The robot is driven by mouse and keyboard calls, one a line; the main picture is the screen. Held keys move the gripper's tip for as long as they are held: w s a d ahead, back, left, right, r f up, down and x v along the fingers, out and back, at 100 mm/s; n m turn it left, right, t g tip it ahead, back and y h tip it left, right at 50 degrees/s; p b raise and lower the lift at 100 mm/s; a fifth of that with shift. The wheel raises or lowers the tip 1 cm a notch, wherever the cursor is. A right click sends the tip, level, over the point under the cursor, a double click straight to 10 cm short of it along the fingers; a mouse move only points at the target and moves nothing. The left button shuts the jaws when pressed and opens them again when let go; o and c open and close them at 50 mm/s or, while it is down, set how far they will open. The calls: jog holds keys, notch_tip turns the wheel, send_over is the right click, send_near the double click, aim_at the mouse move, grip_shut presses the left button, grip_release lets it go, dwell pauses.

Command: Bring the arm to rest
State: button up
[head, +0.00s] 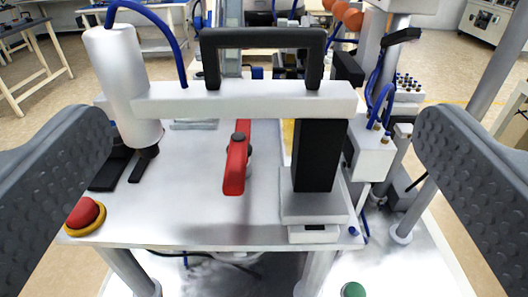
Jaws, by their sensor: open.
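My gripper (263,165) shows as two dark grey, dimpled fingers at the left and right edges of the head view. They are wide apart and nothing is between them close up. Beyond them stands a metal table (200,215) with a bowl feeder station on it. A red lever (237,165) sits in the middle of the table top. A white beam (245,100) with a black handle (263,40) crosses above it. The fingers appear apart from all of these.
A red button with a yellow base (85,214) is at the table's front left corner. A white cylinder (122,80) rises at the left. Posts, blue hoses and a white valve block (372,150) crowd the right. A green button (353,289) is low in front. Open floor (55,130) lies left.

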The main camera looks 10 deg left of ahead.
dwell(0.4)
notch_tip(320, 180, up, 16)
jog(key=d+m+g+h, duration=0.1)
jog(key=d+m+h, duration=0.15)
jog(key=h, duration=0.25)
jog(key=s+a+r+y, duration=0.1)
jog(key=s+a+r, duration=0.2)
jog(key=a+r, duration=0.3)
jog(key=s+a+r+g+y, duration=0.1)
jog(key=s+a+r, duration=0.3)
jog(key=a+r, duration=0.2)
jog(key=shift+s+r+n, duration=0.25)
jog(key=shift+r+n, duration=0.1)
